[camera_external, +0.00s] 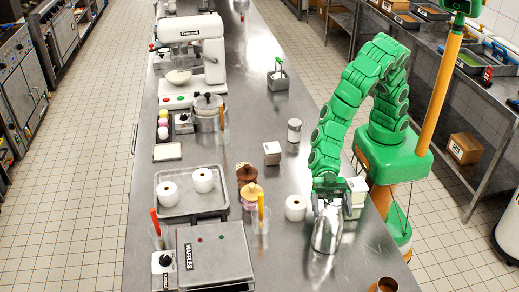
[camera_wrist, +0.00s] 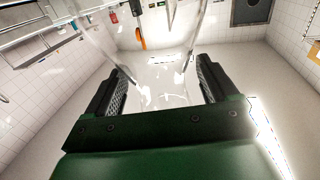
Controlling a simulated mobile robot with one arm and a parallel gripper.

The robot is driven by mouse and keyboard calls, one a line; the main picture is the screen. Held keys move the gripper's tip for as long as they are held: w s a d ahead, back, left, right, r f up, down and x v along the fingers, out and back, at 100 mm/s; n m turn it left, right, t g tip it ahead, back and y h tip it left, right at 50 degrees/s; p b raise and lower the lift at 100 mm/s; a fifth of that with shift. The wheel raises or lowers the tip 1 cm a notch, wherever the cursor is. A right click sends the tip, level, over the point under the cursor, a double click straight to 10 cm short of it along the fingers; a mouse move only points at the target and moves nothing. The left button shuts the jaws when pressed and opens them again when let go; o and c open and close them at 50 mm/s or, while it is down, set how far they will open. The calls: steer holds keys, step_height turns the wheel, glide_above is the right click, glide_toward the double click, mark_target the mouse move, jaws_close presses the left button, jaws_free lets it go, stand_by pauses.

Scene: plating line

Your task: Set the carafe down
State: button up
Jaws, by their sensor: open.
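The clear glass carafe (camera_external: 326,236) is at the right side of the steel counter, directly below and in front of my gripper (camera_external: 330,197). It looks upright, and its base appears to be on the counter. In the wrist view, the see-through wall of the carafe (camera_wrist: 150,60) fills the space between and beyond my two dark fingers (camera_wrist: 163,88). The fingers stand apart, one on each side of it. My gripper is open around the carafe, and I cannot tell whether either finger touches the glass.
A white roll-shaped cup (camera_external: 296,208) stands just left of the carafe. White boxes (camera_external: 357,190) are close behind my gripper on the right. A copper cup (camera_external: 387,284) is at the front right edge. The waffle maker (camera_external: 222,252) is to the left.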

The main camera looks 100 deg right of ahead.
steer(key=shift+d+r, duration=0.15)
steer(key=s+d, duration=0.2)
steer(key=d, duration=0.9)
steer(key=shift+s+d, duration=0.2)
steer(key=shift+d, duration=0.05)
